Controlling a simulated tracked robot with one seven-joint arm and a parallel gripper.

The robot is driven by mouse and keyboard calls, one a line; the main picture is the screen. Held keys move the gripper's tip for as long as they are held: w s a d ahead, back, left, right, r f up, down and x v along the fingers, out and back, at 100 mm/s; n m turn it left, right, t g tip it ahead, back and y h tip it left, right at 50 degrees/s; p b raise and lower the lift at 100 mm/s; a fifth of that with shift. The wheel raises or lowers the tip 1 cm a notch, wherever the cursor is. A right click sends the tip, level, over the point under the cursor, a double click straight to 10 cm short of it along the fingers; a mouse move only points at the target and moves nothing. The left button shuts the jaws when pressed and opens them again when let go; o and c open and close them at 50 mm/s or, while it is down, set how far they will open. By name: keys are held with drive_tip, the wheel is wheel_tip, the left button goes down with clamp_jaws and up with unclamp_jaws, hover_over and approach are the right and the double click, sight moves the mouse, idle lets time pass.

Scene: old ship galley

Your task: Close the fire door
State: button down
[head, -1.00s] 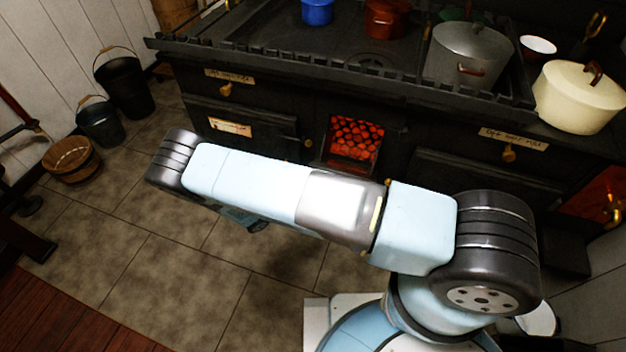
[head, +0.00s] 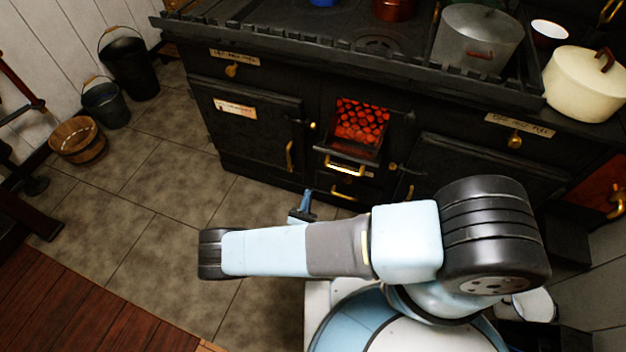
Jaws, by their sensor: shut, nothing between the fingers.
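The firebox opening (head: 362,121) in the middle of the black stove front shows glowing red coals behind a grate. Below it, what appears to be the fire door (head: 352,148) is lowered outward, with a bright handle (head: 345,168) at its lower edge. My gripper (head: 304,205) shows only in part, as a small blue piece beyond my forearm. It is shut and empty, in front of and below the fire door, left of it, and apart from it. My arm hides the rest of the gripper.
The stove's left oven door (head: 245,118) and right oven door (head: 470,165) look shut. A grey pot (head: 478,40) and a cream pot (head: 582,85) stand on top. Buckets (head: 105,103) and a wooden tub (head: 77,140) stand at left. The tiled floor (head: 150,190) between is clear.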

drive_tip(key=x, duration=1.3)
drive_tip(key=shift+w, duration=0.1)
